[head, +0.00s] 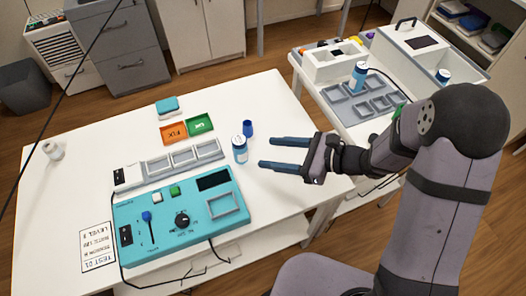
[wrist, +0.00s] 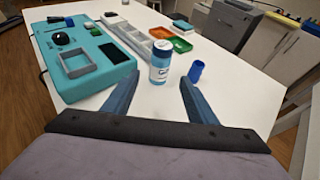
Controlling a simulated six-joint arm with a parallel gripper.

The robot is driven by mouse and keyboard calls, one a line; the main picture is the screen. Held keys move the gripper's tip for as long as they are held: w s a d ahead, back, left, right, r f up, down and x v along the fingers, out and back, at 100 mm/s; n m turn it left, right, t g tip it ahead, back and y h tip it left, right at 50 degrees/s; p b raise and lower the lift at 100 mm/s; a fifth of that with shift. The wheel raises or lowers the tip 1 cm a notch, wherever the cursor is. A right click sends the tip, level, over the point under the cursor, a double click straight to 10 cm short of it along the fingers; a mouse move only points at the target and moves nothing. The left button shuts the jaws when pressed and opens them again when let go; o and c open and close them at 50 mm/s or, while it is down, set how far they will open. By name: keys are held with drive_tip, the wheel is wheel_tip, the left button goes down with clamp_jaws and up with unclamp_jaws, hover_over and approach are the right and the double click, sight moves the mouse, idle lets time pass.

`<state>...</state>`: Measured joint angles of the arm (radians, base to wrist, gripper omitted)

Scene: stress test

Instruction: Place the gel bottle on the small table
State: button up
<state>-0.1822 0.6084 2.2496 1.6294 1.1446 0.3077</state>
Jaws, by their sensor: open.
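A white and blue bottle (head: 240,153), probably the gel bottle, stands upright on the large white table (head: 265,95). In the wrist view the bottle (wrist: 159,66) stands just beyond the fingertips, between their lines. My gripper (head: 266,152) is open and empty, its fingers pointing left toward the bottle. In the wrist view the gripper (wrist: 157,82) shows both fingers apart with clear table between them. The smaller white table (head: 308,83) at the upper right carries a grey compartment tray (head: 336,97) and a similar bottle (head: 359,76).
A blue cup (head: 248,128) stands close behind the bottle. A teal control box (head: 150,238), a grey compartment strip (head: 183,158), and orange (head: 173,133) and green (head: 200,123) trays lie nearby. White bins (head: 330,66) stand on the smaller table.

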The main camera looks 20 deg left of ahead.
drive_tip(key=shift+d+r, duration=0.15)
drive_tip(key=shift+d, duration=0.25)
drive_tip(key=shift+s, duration=0.1)
drive_tip(key=shift+s+d+n, duration=0.25)
drive_tip(key=shift+s+n, duration=0.05)
drive_tip(key=shift+n, duration=0.1)
drive_tip(key=s+d+n+g+h, duration=0.1)
drive_tip(key=s+d+n, duration=0.1)
drive_tip(key=s+d+n+g+h, duration=0.1)
drive_tip(key=s+d+n+h, duration=0.1)
drive_tip(key=s, duration=0.1)
drive_tip(key=shift+d, duration=0.1)
drive_tip(key=s+d+f+n+h, duration=0.1)
drive_tip(key=s+d+n+h, duration=0.1)
drive_tip(key=d, duration=0.4)
drive_tip(key=s+d+f+n+h, duration=0.1)
drive_tip(key=s+d+n+h, duration=0.1)
drive_tip(key=d+n+h, duration=0.2)
drive_tip(key=d+n, duration=0.2)
drive_tip(key=d, duration=0.1)
drive_tip(key=shift+s+d, duration=0.15)
drive_tip(key=shift+s, duration=0.15)
drive_tip(key=shift+o, duration=0.5)
drive_tip(key=w+d+r+n+t+h, duration=0.1)
drive_tip(key=d+n+h, duration=0.3)
drive_tip(key=d, duration=0.6)
drive_tip(key=shift+w+n+t+h, duration=0.15)
drive_tip(key=shift+n+t+h, duration=0.15)
drive_tip(key=shift+n+t, duration=0.25)
drive_tip(key=shift+d+r, duration=0.1)
